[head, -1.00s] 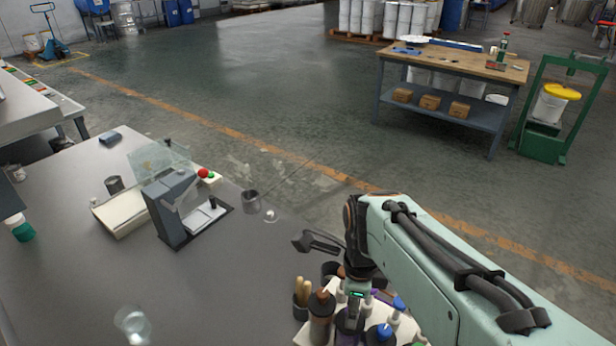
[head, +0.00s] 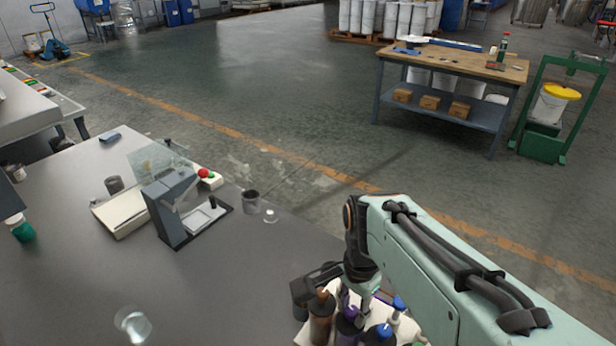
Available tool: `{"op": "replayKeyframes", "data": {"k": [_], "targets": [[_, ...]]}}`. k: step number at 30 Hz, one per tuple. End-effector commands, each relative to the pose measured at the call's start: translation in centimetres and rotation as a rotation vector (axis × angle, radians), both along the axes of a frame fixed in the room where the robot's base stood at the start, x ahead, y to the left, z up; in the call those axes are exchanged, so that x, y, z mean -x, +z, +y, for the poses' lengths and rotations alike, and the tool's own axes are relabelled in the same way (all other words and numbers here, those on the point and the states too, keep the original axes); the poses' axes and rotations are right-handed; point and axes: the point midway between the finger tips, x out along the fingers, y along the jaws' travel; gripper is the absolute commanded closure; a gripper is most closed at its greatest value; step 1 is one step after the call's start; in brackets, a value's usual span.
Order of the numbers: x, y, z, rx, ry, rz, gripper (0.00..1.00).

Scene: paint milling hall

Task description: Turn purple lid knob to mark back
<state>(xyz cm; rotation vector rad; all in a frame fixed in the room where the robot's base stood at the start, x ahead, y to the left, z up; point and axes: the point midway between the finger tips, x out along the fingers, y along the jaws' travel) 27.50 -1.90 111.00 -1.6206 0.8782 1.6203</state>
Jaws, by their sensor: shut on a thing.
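My gripper (head: 348,304) points down and is shut on the purple lid knob from above. The fingers are small and partly hidden by my wrist, so the exact grip cannot be seen. No mark on the lid can be made out.
A brown bottle (head: 320,318) stands close on the left; blue-capped bottles (head: 397,304) stand on the right. A grey bench device (head: 175,205), a metal cup (head: 251,199) and a clear glass (head: 132,324) stand on the grey bench.

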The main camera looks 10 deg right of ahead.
Motion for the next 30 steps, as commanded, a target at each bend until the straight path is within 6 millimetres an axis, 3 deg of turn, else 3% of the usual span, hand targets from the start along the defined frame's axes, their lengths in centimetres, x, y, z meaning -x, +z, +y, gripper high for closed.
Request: {"op": "replayKeyframes", "data": {"k": [30], "targets": [[0.01,-0.08,-0.02,-0.001,0.962,0.000,1.00]]}}
